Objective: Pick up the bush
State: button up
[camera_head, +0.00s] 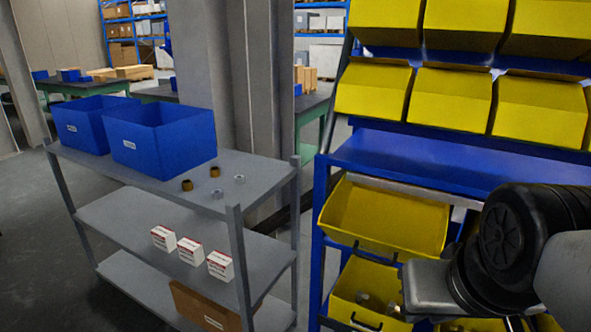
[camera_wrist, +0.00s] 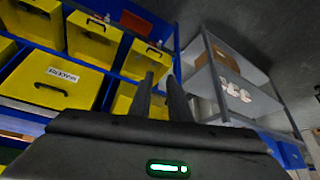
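Small ring-shaped parts lie on the top shelf of the grey cart (camera_head: 255,170) in the head view. Two are brown, brass-like bushes: one nearer (camera_head: 187,185) and one farther back (camera_head: 215,171). Two are silver rings, one at the right (camera_head: 239,178) and one nearer the front edge (camera_head: 217,193). My gripper (camera_wrist: 162,82) shows in the wrist view with its two dark fingers apart and nothing between them. It points toward the yellow bins and is away from the cart top. The bushes cannot be made out in the wrist view.
Two blue boxes (camera_head: 160,138) stand on the cart's left end. White cartons (camera_head: 191,251) sit on its middle shelf. A blue rack (camera_head: 430,155) with yellow bins (camera_head: 385,215) stands at the right, close to my arm. A grey column (camera_head: 215,60) rises behind the cart.

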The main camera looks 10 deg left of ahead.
aim_at(214, 171)
jog(key=i+j+z, duration=0.15)
jog(key=j, duration=0.7)
jog(key=i+j+z, duration=0.15)
jog(key=i+j, duration=0.15)
jog(key=j, duration=0.55)
jog(key=i+j+z, duration=0.15)
jog(key=j, duration=0.75)
jog(key=i+j+z, duration=0.15)
jog(key=j, duration=0.75)
jog(key=j+z, duration=0.15)
jog(key=j, duration=0.75)
jog(key=i, duration=0.05)
